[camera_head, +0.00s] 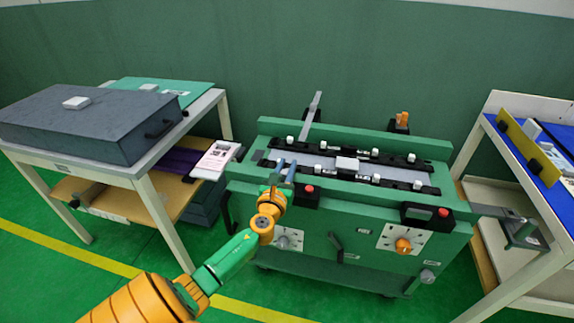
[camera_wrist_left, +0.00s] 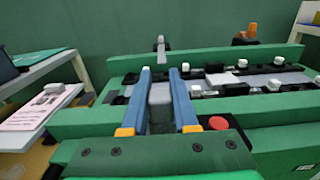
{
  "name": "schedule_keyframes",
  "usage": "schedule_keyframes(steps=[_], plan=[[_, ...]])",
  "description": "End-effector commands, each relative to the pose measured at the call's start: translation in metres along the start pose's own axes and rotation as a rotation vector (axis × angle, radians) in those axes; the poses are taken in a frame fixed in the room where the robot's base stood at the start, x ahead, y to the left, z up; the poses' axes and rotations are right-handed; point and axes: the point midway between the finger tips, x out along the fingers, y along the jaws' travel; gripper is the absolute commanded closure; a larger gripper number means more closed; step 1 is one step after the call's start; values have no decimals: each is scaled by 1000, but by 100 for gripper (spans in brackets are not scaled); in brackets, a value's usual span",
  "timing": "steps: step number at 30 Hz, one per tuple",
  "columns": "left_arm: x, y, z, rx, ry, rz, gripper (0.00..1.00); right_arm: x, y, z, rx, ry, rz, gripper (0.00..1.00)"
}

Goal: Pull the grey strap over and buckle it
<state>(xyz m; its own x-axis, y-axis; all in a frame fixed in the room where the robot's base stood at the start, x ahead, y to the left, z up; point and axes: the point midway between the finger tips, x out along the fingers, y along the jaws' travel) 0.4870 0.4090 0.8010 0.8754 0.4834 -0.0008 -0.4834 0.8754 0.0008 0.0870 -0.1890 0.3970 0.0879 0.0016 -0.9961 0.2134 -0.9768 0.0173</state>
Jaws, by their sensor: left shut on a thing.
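The grey strap (camera_head: 312,115) shows as a narrow strip slanting over the back rail of the green fixture; it also shows in the left wrist view (camera_wrist_left: 161,48). My left gripper (camera_head: 286,170) is over the fixture's front left. In the wrist view its blue fingers (camera_wrist_left: 164,95) are shut on a grey piece (camera_wrist_left: 160,94) that lines up with the strap. Whether the two join is unclear. A black buckle with a red button (camera_head: 308,191) is just right of and below the gripper; its red button also shows in the wrist view (camera_wrist_left: 219,123). My right gripper is out of view.
A grey strip with a white block (camera_head: 347,164) and several white knobs runs along the fixture. Another black unit with a red button (camera_head: 428,212) is at front right. An orange part (camera_head: 402,118) stands at the back. Tables flank the fixture, one with a dark case (camera_head: 90,120).

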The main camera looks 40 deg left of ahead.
Motion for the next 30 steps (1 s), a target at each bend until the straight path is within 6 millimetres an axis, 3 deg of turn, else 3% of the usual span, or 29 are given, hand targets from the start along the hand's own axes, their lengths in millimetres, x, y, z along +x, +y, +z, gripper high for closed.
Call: schedule_keyframes(steps=[2, 3, 5, 6, 15, 24, 30], plan=[[-2, -1, -5, 0, 11, -3, 100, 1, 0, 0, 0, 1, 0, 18], [-2, -1, -5, 0, 11, -3, 62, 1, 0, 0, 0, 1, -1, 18], [-1, -1, -5, 0, 9, -3, 46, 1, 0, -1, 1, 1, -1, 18], [-1, -1, -4, 0, 9, -3, 43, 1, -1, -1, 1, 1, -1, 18], [-4, -1, -2, 0, 6, -2, 43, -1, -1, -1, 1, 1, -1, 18], [-62, -1, -3, -2, 9, -3, 43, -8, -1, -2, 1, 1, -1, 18], [-73, 0, -2, -1, 5, -1, 43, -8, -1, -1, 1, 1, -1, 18]])
